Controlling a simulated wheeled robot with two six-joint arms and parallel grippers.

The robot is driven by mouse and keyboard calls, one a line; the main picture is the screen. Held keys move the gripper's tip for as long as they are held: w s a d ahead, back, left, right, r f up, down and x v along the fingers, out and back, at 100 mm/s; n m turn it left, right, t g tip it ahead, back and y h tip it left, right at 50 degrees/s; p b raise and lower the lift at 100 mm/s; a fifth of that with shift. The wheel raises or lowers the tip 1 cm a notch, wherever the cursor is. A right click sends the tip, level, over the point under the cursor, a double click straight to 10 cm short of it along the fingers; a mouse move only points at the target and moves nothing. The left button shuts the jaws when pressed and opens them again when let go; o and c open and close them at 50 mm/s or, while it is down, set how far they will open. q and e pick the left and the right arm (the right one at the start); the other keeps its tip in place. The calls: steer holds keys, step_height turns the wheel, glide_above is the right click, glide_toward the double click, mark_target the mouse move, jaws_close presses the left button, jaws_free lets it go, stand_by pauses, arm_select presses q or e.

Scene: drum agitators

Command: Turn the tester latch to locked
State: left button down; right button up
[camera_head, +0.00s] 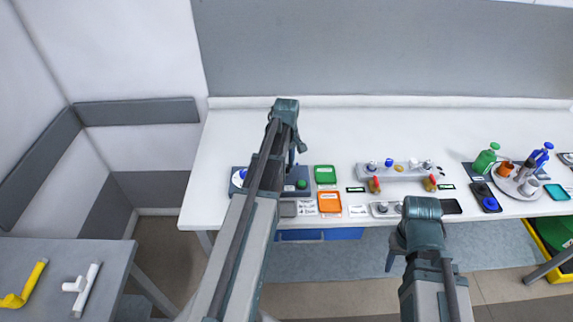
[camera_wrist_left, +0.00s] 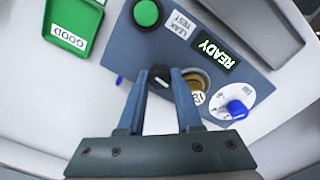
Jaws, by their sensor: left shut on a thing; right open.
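The leak tester (camera_wrist_left: 258,82) is a blue-grey panel with a lit READY display (camera_wrist_left: 215,50). Its black latch knob (camera_wrist_left: 159,73), with a pale mark, sits between the fingertips of my left gripper (camera_wrist_left: 158,80), which is shut on it. The knob's exact turn angle is hard to read. In the head view the tester (camera_head: 236,188) is at the left of the bench, partly hidden by my left arm, with the left gripper (camera_head: 292,158) over it. My right gripper (camera_head: 400,248) is open, low in front of the bench edge; its fingers are mostly hidden.
The tester has a green button (camera_wrist_left: 146,13), a brassy round nest (camera_wrist_left: 195,82) and a white dial with a blue knob (camera_wrist_left: 237,108). A green GOOD tray (camera_wrist_left: 72,24) and an orange tray (camera_head: 329,202) are beside it. The bench behind (camera_head: 350,130) is clear.

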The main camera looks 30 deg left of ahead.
mark_target(286, 166)
arm_select(q)
steer(key=shift+n, duration=0.9)
steer(key=c, duration=0.6)
jaws_free()
steer(key=shift+r, duration=0.1)
step_height(286, 166, up, 14)
steer(key=p, duration=1.4)
steer(key=shift+f, duration=0.2)
